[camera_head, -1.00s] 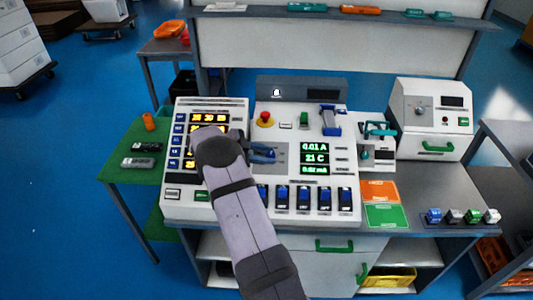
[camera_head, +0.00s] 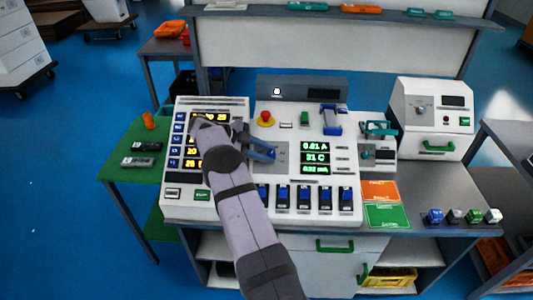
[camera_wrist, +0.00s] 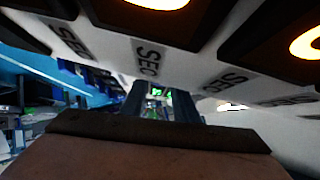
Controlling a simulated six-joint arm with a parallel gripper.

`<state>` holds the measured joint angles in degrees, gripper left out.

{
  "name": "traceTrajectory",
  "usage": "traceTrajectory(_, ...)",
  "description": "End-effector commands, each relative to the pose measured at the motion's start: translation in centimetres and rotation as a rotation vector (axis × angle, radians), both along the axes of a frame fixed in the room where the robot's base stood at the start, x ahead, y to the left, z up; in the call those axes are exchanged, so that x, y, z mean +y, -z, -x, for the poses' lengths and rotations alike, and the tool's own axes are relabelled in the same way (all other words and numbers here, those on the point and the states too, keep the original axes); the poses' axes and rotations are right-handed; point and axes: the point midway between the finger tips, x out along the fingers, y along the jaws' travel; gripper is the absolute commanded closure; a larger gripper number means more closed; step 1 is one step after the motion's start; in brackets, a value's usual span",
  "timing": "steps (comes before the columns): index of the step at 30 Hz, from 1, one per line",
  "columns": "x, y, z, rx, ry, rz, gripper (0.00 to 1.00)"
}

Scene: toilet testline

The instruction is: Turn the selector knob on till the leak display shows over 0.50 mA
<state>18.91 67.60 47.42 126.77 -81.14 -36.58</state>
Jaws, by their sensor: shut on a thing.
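My gripper (camera_head: 264,152) reaches across the sloped panel of the test console, its fingers at a grey plate (camera_head: 281,157) left of the green display. The fingers are closed around the selector knob, which they mostly hide. The wrist view shows both fingers (camera_wrist: 160,106) end-on, with a small greenish patch between them. The display (camera_head: 315,158) has three lines: about 0.01 A, about 31 C, and a bottom leak line that looks like 0.32 mA, small and hard to read.
A red emergency button (camera_head: 266,118) and a green switch (camera_head: 304,118) sit above the plate. Blue rocker switches (camera_head: 303,198) line the panel below. My forearm covers part of the orange displays (camera_head: 193,151). Orange (camera_head: 379,191) and green (camera_head: 386,215) cards lie to the right.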

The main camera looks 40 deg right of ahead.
Motion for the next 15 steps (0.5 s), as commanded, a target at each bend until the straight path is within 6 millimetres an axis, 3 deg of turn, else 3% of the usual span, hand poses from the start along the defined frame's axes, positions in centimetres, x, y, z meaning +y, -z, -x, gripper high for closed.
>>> traceTrajectory(2,0.00,-0.02,0.07,0.004,0.001,0.001,0.95)
traceTrajectory(3,0.00,-0.02,0.07,0.004,0.001,0.001,0.68)
traceTrajectory(5,0.00,-0.02,0.07,0.004,0.001,0.001,0.54)
traceTrajectory(15,0.08,-0.07,-0.04,0.001,-0.001,0.001,0.54)
